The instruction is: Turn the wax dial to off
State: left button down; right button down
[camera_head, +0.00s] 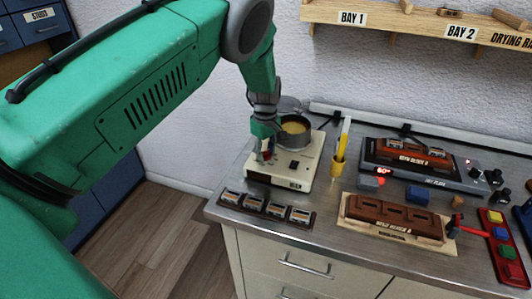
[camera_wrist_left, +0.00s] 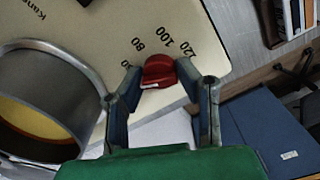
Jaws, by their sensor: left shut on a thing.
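The wax dial (camera_wrist_left: 159,72) is a small red knob on the cream top of the wax heater (camera_head: 310,168), at the left end of the steel bench. In the left wrist view printed numbers 80, 100 and 120 run around it. A short pale mark shows on the knob's near side. My left gripper (camera_wrist_left: 160,88) has its fingers on either side of the dial and is shut on it. In the head view the gripper (camera_head: 266,152) reaches down onto the heater's left part. A metal pot (camera_head: 296,130) with yellow wax sits on the heater. My right gripper is out of view.
A yellow cup (camera_head: 337,168) with a tool stands right of the heater. A dark tray with several small blocks (camera_head: 252,203) lies in front. A hot plate (camera_head: 425,180), a brown block (camera_head: 395,215) and a coloured button strip (camera_head: 503,245) are further right.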

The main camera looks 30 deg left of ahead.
pick_arm(q)
jog(key=n, duration=0.4)
jog(key=shift+w+r+n, duration=0.2)
jog(key=shift+n, duration=0.2)
dwell(0.4)
jog(key=c, duration=1.2)
grip_release()
jog(key=shift+f, duration=0.1)
notch_tip(320, 180, up, 12)
jog(key=shift+f, duration=0.1)
